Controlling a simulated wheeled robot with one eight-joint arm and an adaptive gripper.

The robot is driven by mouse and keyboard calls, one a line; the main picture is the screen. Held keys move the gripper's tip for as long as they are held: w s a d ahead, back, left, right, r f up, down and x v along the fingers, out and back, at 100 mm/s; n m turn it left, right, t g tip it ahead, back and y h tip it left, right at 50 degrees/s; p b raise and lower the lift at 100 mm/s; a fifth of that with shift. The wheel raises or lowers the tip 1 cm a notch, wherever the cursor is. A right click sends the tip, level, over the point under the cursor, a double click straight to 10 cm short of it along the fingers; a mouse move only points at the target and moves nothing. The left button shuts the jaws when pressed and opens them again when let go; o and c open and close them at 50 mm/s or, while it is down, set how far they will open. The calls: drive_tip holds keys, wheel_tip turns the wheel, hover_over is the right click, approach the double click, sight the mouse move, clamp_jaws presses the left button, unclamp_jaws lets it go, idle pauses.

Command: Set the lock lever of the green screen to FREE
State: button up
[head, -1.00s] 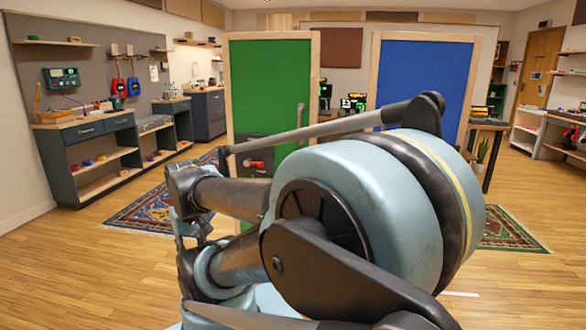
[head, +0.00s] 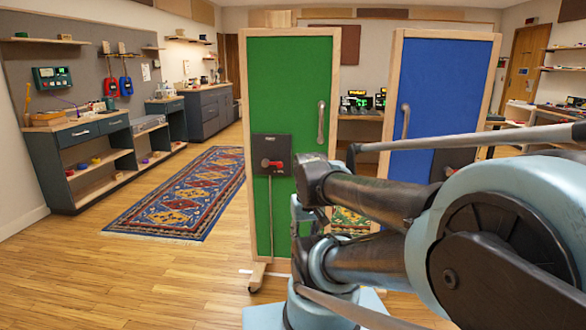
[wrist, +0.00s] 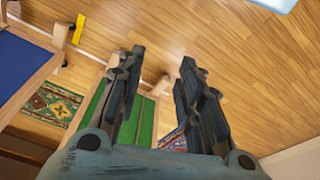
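The green screen (head: 290,90) stands upright in a pale wood frame in the middle of the head view. Its dark lock plate (head: 283,146) is low on the panel, with a red lever (head: 271,163) lying roughly level. The lettering on the plate is too small to read. A thin rod runs down from the plate toward the floor. My gripper (wrist: 162,58) is open and empty in the wrist view, its two fingers well apart. The green screen (wrist: 145,122) shows tilted beyond the fingers there. The gripper is apart from the lever; my arm covers the screen's lower right in the head view.
A blue screen (head: 433,85) stands right of the green one, partly behind my arm. A grey vertical handle (head: 321,122) is on the green panel. A patterned rug (head: 180,195) lies left. A workbench (head: 90,133) lines the left wall. The wood floor at front left is clear.

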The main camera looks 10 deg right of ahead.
drive_tip(key=shift+d, duration=0.15)
drive_tip(key=shift+o, duration=1)
drive_tip(key=w+d+r+t+h, duration=0.1)
drive_tip(key=w+d+r+h, duration=0.3)
drive_tip(key=w, duration=0.6)
drive_tip(key=n+t+h, duration=0.4)
drive_tip(key=t+h, duration=0.1)
drive_tip(key=t, duration=0.4)
approach(278, 165)
drive_tip(key=x, duration=1.2)
drive_tip(key=shift+s, duration=0.1)
